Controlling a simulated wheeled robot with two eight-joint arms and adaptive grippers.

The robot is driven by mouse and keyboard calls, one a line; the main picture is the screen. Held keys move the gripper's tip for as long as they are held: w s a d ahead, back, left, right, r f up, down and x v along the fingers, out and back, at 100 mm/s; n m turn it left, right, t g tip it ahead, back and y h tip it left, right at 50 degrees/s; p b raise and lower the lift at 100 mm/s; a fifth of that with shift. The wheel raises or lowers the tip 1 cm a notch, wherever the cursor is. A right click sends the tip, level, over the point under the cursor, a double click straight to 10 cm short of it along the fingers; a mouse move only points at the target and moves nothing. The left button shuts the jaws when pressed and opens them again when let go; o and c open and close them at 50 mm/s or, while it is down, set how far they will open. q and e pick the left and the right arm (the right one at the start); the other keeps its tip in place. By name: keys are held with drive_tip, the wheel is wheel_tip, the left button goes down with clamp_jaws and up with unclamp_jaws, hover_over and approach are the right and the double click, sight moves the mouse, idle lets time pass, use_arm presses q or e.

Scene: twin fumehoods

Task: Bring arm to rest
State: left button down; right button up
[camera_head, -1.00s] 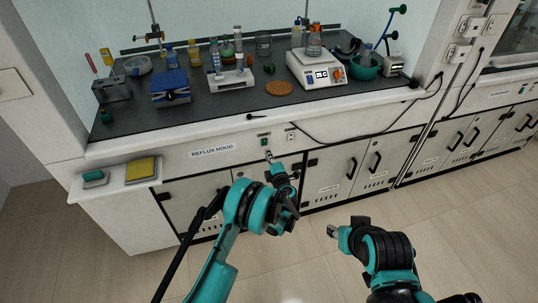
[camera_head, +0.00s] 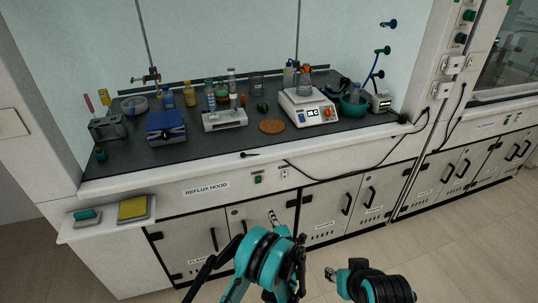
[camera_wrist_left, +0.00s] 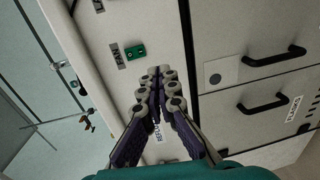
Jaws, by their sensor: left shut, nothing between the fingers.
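My left gripper (camera_head: 273,216) is in front of the white cabinet doors, below the hood's front edge in the head view. In the left wrist view its two dark fingers (camera_wrist_left: 160,76) meet at the tips, shut and empty, in front of the cabinet front. My left arm (camera_head: 262,258) is bent, teal and black, at the bottom middle. My right gripper (camera_head: 330,273) shows only as a small grey tip left of my right arm (camera_head: 378,284), low in the head view; its fingers are too small to read.
A black cable (camera_head: 340,177) hangs along the cabinet front. A side ledge (camera_head: 72,231) holds yellow and green pads. Open floor lies at right.

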use_arm(q)
drive_tip(key=w+r+m+t+h, duration=0.3)
drive_tip(key=r+m+h, duration=0.3)
drive_tip(key=r, duration=1.6)
drive_tip(key=s+r+m+g+h, duration=0.2)
drive_tip(key=s+r+m+h, duration=0.3)
drive_tip(key=r+m, duration=0.5)
drive_tip(key=s+a+f+m+g+y, duration=0.2)
drive_tip(key=s+a, duration=0.4)
drive_tip(key=s, duration=0.4)
drive_tip(key=s+a+f+m+g+y, duration=0.1)
drive_tip(key=s+a+f+g, duration=0.3)
drive_tip(key=s, duration=0.7)
drive_tip(key=s+a+f+m+g+y, duration=0.2)
drive_tip(key=s+a+f, duration=0.3)
drive_tip(key=s+a, duration=0.3)
drive_tip(key=s+g, duration=0.1)
drive_tip(key=s, duration=0.2)
drive_tip(key=shift+s+a+f+m+g+y, duration=0.2)
drive_tip(key=shift+a+f+m+g+y, duration=0.1)
drive_tip(key=shift+f+g+y, duration=0.1)
